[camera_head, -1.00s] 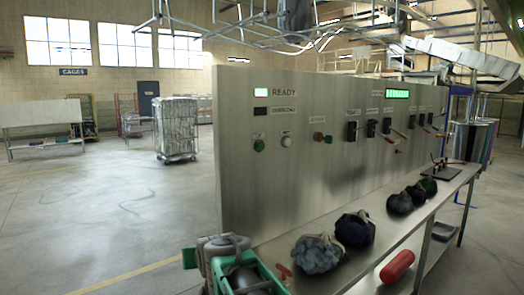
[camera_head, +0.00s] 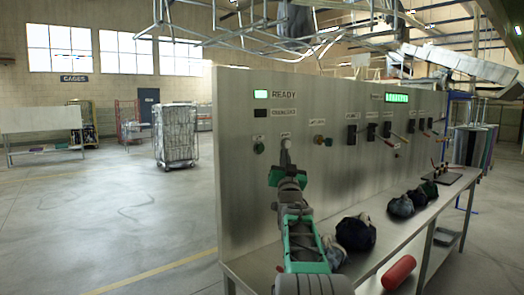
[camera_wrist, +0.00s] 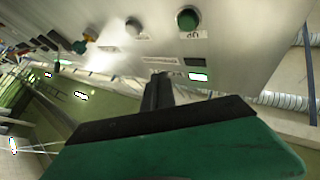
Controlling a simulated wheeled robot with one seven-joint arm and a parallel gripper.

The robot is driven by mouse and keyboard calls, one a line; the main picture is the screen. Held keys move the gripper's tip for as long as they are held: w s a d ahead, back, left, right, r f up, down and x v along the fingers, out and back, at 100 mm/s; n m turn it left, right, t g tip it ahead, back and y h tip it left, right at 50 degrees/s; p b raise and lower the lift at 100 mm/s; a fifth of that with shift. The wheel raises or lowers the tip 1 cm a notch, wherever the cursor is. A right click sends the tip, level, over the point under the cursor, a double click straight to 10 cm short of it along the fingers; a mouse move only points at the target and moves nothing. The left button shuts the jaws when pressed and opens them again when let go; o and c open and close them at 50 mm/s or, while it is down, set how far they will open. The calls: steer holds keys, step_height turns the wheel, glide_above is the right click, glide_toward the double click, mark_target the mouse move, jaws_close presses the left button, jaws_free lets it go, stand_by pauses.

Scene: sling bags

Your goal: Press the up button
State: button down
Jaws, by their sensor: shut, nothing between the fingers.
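The up button (camera_head: 258,148) is a round green button on the left part of the upright metal panel (camera_head: 235,195). It also shows in the wrist view (camera_wrist: 188,19) with an "UP" label beside it. A round white button (camera_head: 286,143) is just to its right. My gripper (camera_head: 287,161) is shut and empty, raised in front of the panel below the white button in the head view. In the wrist view the dark fingers (camera_wrist: 158,92) sit together, apart in the picture from the green button. I cannot tell the exact gap to the panel.
A lit READY lamp (camera_head: 261,94) is above the buttons. A yellow-and-green knob (camera_head: 319,140) and several black switches are to the right. Dark sling bags (camera_head: 356,232) lie on the bench (camera_head: 375,262) below; my arm partly covers a grey one. A red cylinder (camera_head: 398,272) is under it.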

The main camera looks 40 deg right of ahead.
mark_target(260, 148)
steer(key=w+p, duration=0.7)
steer(key=w, duration=0.1)
steer(key=shift+w, duration=0.4)
steer(key=shift+w+a, duration=0.1)
steer(key=shift+a, duration=0.05)
stand_by(1.6)
steer(key=shift+w, duration=0.35)
